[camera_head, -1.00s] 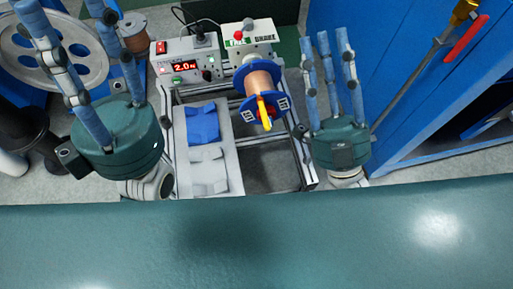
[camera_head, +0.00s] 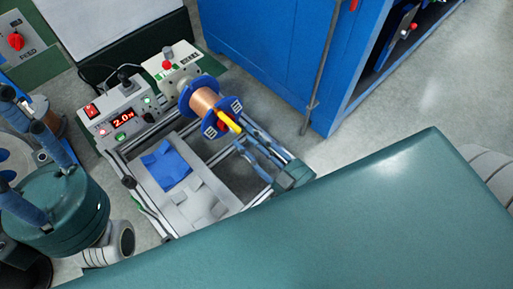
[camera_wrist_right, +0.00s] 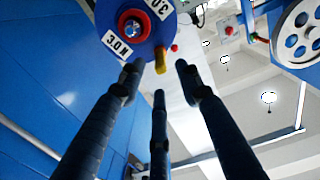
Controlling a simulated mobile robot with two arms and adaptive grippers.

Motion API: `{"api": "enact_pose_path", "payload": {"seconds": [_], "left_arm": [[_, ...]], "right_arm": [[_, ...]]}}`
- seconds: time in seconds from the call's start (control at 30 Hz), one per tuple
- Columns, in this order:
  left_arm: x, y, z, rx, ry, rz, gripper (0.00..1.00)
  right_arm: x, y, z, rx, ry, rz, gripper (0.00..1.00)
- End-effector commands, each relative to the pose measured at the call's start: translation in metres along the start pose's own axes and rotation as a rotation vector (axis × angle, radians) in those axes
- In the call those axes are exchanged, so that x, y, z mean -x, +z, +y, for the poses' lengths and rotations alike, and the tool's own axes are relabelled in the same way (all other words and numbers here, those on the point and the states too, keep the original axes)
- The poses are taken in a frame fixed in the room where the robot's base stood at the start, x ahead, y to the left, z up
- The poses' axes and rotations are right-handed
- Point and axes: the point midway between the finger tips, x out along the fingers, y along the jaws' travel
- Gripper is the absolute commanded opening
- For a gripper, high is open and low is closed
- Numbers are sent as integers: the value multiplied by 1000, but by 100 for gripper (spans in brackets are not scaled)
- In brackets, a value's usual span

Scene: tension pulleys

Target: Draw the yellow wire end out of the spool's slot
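The spool (camera_head: 205,101) of copper-coloured wire with blue flanges sits on the frame. The yellow wire end (camera_head: 229,121) sticks out from its near flange. In the right wrist view, the flange (camera_wrist_right: 147,47) fills the top, and the yellow end (camera_wrist_right: 160,67) points toward my gripper. My right gripper (camera_head: 252,147) has its three fingers pointing at the flange. In the wrist view these fingers (camera_wrist_right: 159,78) are spread, with the yellow end ahead between their tips, not clasped. My left gripper (camera_head: 22,140) is open and empty at the left, far from the spool. The slot itself cannot be made out.
A control box (camera_head: 120,117) with a red 2.0 display stands left of the spool, and a box with a red button (camera_head: 167,65) stands behind. A grey tray (camera_head: 217,183) with a blue recess is in front. A blue cabinet (camera_head: 275,45) is behind right.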

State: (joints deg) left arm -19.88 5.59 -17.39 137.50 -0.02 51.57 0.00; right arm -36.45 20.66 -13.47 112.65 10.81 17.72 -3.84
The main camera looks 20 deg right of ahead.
Motion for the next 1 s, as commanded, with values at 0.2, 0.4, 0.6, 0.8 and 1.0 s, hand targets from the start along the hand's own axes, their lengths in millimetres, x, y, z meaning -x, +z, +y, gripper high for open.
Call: {"api": "enact_pose_path", "payload": {"seconds": [0.2, 0.4, 0.6, 0.8, 1.0], "left_arm": [[4, 2, 0, -1, -1, -6, 40], [-1, 0, -1, -2, -1, -6, 40], [-2, 0, -1, -3, 0, -5, 40], [-2, 0, -1, -3, 1, -5, 40], [-2, 0, -1, -3, 1, -5, 40]], "right_arm": [[-27, -2, 0, 0, 0, 2, 34], [-46, -2, 0, -1, 0, 2, 34], [-55, -1, 0, -1, 0, 0, 34], [-57, 0, 0, -1, 0, 0, 34], [-57, 0, 0, -1, 0, 0, 18]]}}
